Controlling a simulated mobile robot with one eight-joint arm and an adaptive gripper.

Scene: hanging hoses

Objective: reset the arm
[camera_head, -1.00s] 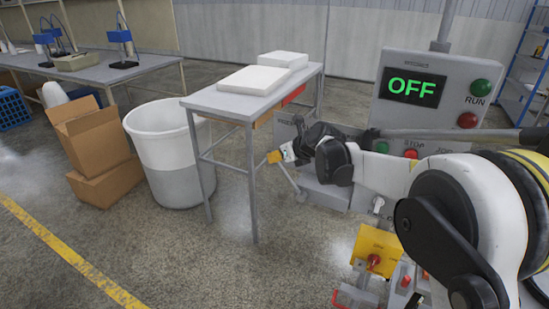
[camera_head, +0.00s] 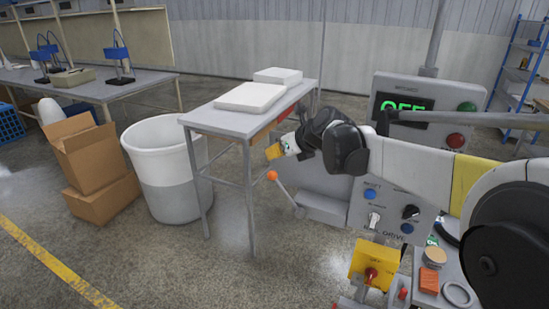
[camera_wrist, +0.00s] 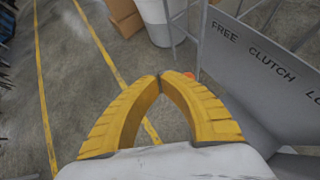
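My arm crosses the head view from the lower right, in front of the grey machine. My gripper (camera_head: 275,151) is at its far end, beside the grey table's near right leg in the picture. In the wrist view, the yellow fingers of my gripper (camera_wrist: 161,76) meet at their tips, with nothing seen between them. A lever with an orange-red ball (camera_head: 272,175) stands just below my gripper in the head view. A bit of the ball (camera_wrist: 189,75) shows behind the fingertips in the wrist view.
The machine has a display (camera_head: 403,106), partly covered by my arm, and a control panel (camera_head: 390,209). The grey table (camera_head: 233,121) bears white slabs. A white bin (camera_head: 170,170) and cardboard boxes (camera_head: 92,160) stand left. Open floor lies in front.

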